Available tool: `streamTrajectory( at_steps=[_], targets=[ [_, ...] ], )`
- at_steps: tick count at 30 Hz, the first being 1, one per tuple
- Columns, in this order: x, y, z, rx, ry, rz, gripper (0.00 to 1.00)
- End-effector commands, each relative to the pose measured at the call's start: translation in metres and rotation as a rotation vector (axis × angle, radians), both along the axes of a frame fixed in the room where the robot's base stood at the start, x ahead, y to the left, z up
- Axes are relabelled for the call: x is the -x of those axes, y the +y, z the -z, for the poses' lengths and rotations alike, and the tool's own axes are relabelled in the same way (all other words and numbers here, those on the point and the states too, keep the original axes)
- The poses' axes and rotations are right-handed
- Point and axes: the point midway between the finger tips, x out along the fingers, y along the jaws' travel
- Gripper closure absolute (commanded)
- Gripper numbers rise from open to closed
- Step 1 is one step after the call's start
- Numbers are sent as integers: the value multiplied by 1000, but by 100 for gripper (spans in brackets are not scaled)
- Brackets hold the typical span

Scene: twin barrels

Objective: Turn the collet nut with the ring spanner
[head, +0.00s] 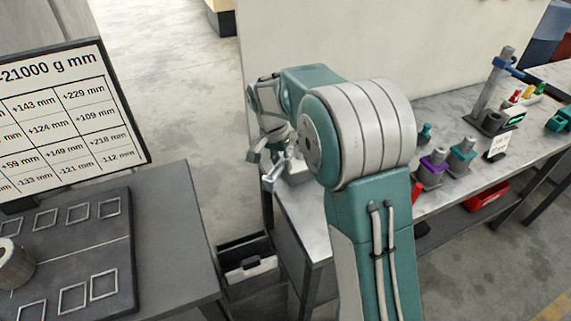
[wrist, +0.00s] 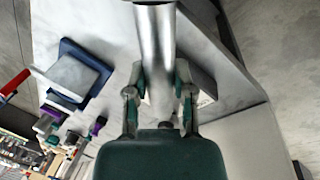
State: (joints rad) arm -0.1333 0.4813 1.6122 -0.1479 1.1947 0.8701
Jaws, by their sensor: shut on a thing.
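My gripper (head: 270,166) is over the near left end of the marble-topped bench in the head view, partly hidden behind my arm. In the wrist view my gripper (wrist: 158,85) has its two fingers on either side of a shiny silver cylinder (wrist: 155,40), shut on it. At the bench's right, a blue bar (head: 531,80) meets a grey upright post (head: 492,92). I cannot make out the collet nut or ring spanner for certain.
Purple-collared (head: 433,168) and teal-collared (head: 461,157) grey pieces stand on the bench (head: 425,112), beside a small white card (head: 497,147). A red bin (head: 487,195) is below. A dark table (head: 175,235) with a number board (head: 70,120) is at left.

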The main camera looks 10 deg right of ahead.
Motion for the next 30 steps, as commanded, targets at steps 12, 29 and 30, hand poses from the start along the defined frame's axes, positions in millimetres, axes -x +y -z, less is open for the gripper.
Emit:
streamTrajectory(
  at_steps=[12,29,30],
  targets=[
    [-4,5,-1,-1,-2,43,100],
    [-15,16,-1,-1,-3,179,100],
    [-15,16,-1,-1,-3,179,100]
  ],
)
